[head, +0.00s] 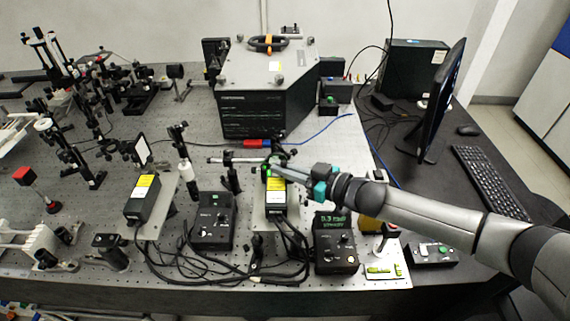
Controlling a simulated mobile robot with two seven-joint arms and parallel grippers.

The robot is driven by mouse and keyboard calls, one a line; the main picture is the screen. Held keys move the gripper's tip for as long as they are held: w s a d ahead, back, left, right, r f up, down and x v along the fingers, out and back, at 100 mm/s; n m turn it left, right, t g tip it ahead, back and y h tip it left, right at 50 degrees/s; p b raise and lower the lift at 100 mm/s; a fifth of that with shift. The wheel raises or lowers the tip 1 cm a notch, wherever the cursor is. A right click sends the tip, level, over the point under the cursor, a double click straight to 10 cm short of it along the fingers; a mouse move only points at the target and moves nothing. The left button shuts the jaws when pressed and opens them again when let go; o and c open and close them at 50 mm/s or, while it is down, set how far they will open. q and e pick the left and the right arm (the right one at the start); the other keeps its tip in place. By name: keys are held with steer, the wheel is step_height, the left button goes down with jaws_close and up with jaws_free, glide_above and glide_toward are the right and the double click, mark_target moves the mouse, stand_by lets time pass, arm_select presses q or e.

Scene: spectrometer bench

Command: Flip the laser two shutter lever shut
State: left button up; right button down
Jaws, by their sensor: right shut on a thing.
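A black laser head with a yellow label (276,197) stands on a light mount near the middle of the bench. My right gripper (279,169) reaches in from the right over the far end of this laser head. Its fingers are shut on a small part there, which looks like the shutter lever. The fingers hide most of it, so I cannot tell the lever's position. A small green spot shows beside the fingertips. A similar laser head (146,196) stands farther left, clear of my arm. My left gripper is out of view.
Control boxes (213,221) and (334,246) stand beside the middle laser head, with black cables looping in front. A large black instrument (255,110) stands behind. Posts and optics crowd the left. A monitor (444,103) and keyboard (489,178) are at the right.

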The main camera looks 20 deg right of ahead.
steer(key=shift+w+r, duration=0.15)
steer(key=shift+r, duration=0.35)
steer(key=c, duration=1.1)
jaws_free()
steer(key=shift+a, duration=0.1)
steer(key=shift+o, duration=0.5)
steer(key=shift+f, duration=0.25)
steer(key=v, duration=1.5)
steer(key=shift+f, duration=0.1)
